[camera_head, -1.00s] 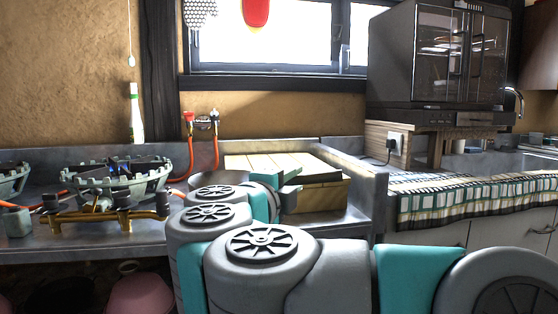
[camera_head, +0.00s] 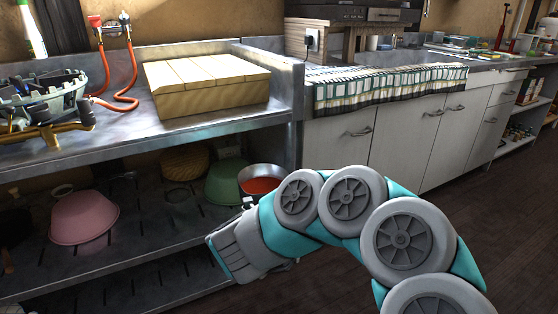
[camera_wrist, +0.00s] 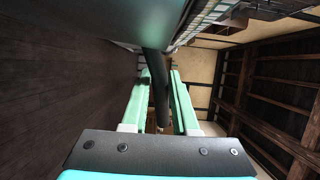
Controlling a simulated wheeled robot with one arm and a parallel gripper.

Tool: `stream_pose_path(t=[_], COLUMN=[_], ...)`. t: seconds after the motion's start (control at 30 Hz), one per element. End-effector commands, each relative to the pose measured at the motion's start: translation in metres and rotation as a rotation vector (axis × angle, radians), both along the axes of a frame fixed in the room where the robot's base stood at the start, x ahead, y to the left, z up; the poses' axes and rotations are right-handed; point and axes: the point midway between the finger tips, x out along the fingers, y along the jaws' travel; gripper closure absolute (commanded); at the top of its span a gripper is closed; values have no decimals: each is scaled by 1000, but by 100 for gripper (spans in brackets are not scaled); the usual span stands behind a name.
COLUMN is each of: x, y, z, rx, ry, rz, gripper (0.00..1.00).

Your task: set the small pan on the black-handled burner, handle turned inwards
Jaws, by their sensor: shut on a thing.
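My gripper (camera_wrist: 160,80) is shut on a dark handle (camera_wrist: 155,70) in the wrist view. The handle joins a large smooth grey-green body (camera_wrist: 120,22) at the top, which looks like the pan seen close up. In the head view a small metal pan with a red inside (camera_head: 262,185) shows just beyond my wrist, in front of the lower shelf; it seems to be the held one. My fingers are mostly hidden there. One burner (camera_head: 42,100) with a brass pipe stands on the counter at the left edge, partly cut off. Its handle colour is unclear.
A wooden box (camera_head: 205,85) stands on the metal counter, beside red hoses (camera_head: 125,80). A pink bowl (camera_head: 84,217) and a green bowl (camera_head: 222,182) are on the shelf below. White cabinets (camera_head: 400,145) with a checked cloth (camera_head: 390,85) stand right. The floor at right is clear.

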Motion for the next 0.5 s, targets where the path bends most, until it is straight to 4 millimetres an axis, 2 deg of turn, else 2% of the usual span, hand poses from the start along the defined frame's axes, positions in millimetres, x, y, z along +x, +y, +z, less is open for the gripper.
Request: stream_pose_path(t=[0.03,0.2,0.5], x=[5,14,25], y=[-14,-53,-109], z=[-16,-61,-122], rx=[-6,-7,-16], ry=[3,4,0], rz=[-29,-110,-218], gripper=[100,100,100])
